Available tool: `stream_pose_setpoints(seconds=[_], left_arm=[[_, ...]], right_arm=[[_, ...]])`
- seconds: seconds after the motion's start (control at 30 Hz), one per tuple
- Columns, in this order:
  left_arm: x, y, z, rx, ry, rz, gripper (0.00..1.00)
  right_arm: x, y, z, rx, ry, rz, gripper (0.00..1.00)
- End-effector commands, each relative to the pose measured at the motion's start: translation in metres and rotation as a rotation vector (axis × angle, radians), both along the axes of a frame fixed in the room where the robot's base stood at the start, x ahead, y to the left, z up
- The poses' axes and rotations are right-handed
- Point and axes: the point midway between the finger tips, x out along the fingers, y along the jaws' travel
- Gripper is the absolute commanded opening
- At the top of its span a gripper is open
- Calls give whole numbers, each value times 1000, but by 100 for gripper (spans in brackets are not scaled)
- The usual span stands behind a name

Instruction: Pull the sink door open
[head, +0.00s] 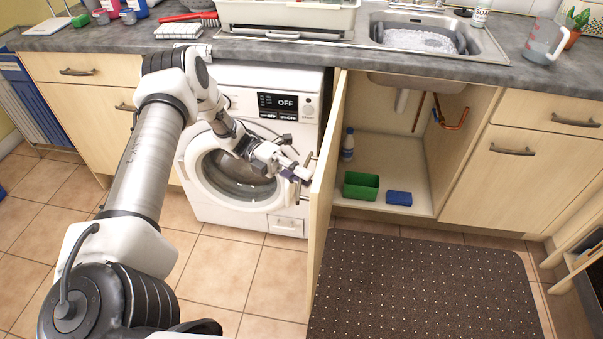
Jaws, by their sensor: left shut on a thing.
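The sink door (326,190) is a light wood panel standing swung open, roughly square to the cabinet front, on the left side of the sink cabinet opening. My left gripper (303,176) is at the door's outer face, on the left side of the panel, shut on the door's handle (309,160). The handle is small here and partly covered by the fingers. Inside the open cabinet (385,155) are a green box (361,186), a blue sponge (399,198) and a bottle (347,146). My right gripper is not in view.
A white washing machine (240,205) stands left of the door, behind my left arm. A dark dotted mat (425,290) lies on the tiles in front of the cabinet. The sink (420,40) holds suds above. Tiled floor left of the door is clear.

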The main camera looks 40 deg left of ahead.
Motion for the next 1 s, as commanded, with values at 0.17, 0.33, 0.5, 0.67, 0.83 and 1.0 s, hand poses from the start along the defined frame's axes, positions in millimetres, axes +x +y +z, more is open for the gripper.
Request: stream_pose_setpoints(seconds=[0.17,0.33,0.5,0.67,0.83,1.0], left_arm=[[1,0,1,1,-2,1,42],[1,0,1,0,-1,1,42],[1,5,0,0,-2,1,42],[-1,35,-1,2,-2,4,42],[-3,80,-1,4,-3,2,42],[-4,112,-1,3,-1,2,42]], right_arm=[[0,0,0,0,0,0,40],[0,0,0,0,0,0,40],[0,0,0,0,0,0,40],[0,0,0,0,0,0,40],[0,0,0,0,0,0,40],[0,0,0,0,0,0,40]])
